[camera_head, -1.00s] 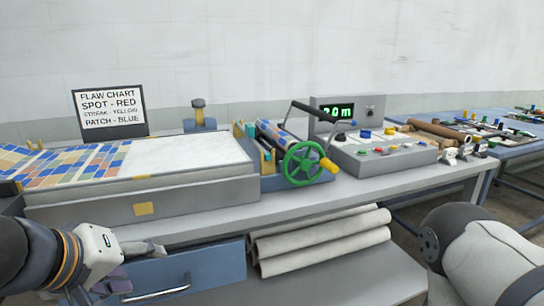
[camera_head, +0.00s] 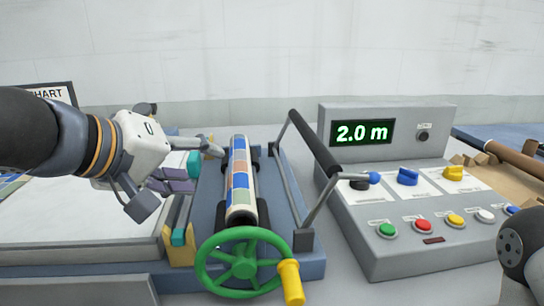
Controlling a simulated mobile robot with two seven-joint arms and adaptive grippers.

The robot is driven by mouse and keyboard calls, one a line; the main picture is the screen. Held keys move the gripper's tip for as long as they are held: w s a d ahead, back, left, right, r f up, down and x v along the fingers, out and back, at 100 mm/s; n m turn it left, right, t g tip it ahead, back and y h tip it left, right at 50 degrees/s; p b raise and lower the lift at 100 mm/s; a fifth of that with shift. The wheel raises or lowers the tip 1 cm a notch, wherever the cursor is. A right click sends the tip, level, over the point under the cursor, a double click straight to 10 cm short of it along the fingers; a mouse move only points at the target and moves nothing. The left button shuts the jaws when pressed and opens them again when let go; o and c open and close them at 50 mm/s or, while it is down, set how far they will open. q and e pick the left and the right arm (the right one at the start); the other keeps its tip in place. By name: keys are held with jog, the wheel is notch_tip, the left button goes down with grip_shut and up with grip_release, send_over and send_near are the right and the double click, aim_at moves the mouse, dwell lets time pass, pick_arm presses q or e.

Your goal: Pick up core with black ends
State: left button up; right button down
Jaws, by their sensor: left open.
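A roll wrapped in a coloured patchwork pattern (camera_head: 240,180) lies lengthwise in the press cradle (camera_head: 285,195), with dark parts beside its far and near ends. I cannot tell whether these are black ends of a core or roller supports. A plain brown core (camera_head: 515,158) lies at the right edge, its far end cut off by the frame. My left gripper (camera_head: 180,178) is open and empty, left of the patterned roll, above the press's left side. It hides part of the press. My right gripper is out of view; only part of that arm shows at lower right.
A green handwheel (camera_head: 243,262) with a yellow knob stands at the press front. A black-gripped lever (camera_head: 314,143) rises on its right. A control box (camera_head: 430,215) with buttons and a 2.0 m display stands further right. The flaw chart (camera_head: 52,93) is partly hidden.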

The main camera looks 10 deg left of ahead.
aim_at(230, 171)
pick_arm(q)
jog(key=b+x, duration=0.4)
jog(key=x, duration=0.8)
jog(key=shift+f, duration=0.2)
jog(key=shift+w+r, duration=0.1)
jog(key=shift+w, duration=0.05)
jog(key=shift+r, duration=0.2)
jog(key=c, duration=1)
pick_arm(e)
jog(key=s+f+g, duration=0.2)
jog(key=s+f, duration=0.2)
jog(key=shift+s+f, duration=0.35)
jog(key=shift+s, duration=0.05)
